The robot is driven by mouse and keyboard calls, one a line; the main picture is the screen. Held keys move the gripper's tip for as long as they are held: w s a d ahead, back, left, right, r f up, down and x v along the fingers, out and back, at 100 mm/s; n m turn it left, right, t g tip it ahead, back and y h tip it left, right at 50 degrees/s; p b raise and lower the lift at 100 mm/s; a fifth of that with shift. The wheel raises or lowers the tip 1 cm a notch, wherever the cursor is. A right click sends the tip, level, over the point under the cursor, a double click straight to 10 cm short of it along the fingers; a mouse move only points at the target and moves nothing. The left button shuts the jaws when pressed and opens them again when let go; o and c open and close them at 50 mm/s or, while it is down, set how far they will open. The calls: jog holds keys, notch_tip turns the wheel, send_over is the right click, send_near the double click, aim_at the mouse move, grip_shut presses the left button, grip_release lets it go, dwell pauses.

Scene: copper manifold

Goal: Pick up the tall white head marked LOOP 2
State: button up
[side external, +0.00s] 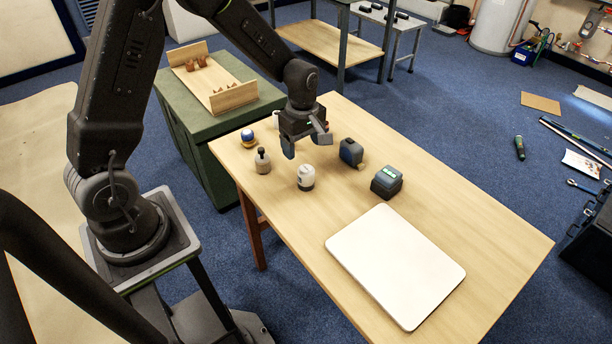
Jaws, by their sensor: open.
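Several small heads stand on the wooden table (450,240). A white head (306,180) with a dark lower band stands in front of my gripper (306,144). Another white item (276,119) is partly hidden behind my gripper. No lettering is readable, so I cannot tell which is marked LOOP 2. My gripper is open and empty, pointing down above the table among these items. Its height above the table is hard to judge.
A blue, white and yellow piece (247,135) stands near the left edge. Two dark blocky items, one blue-grey (351,152) and one green-topped (387,182), stand right of my gripper. A white board (395,265) lies on the nearer part. A green cabinet (222,135) bears a wooden rack (228,84).

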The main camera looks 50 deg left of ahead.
aim_at(306, 168)
notch_tip(306, 168, down, 5)
jog(key=shift+f, duration=0.2)
jog(key=shift+w+f, duration=0.2)
jog(key=shift+f, duration=1.15)
jog(key=shift+w+f, duration=0.15)
jog(key=shift+f, duration=1.2)
jog(key=c, duration=1)
jog(key=shift+c, duration=0.2)
jog(key=shift+r, duration=0.15)
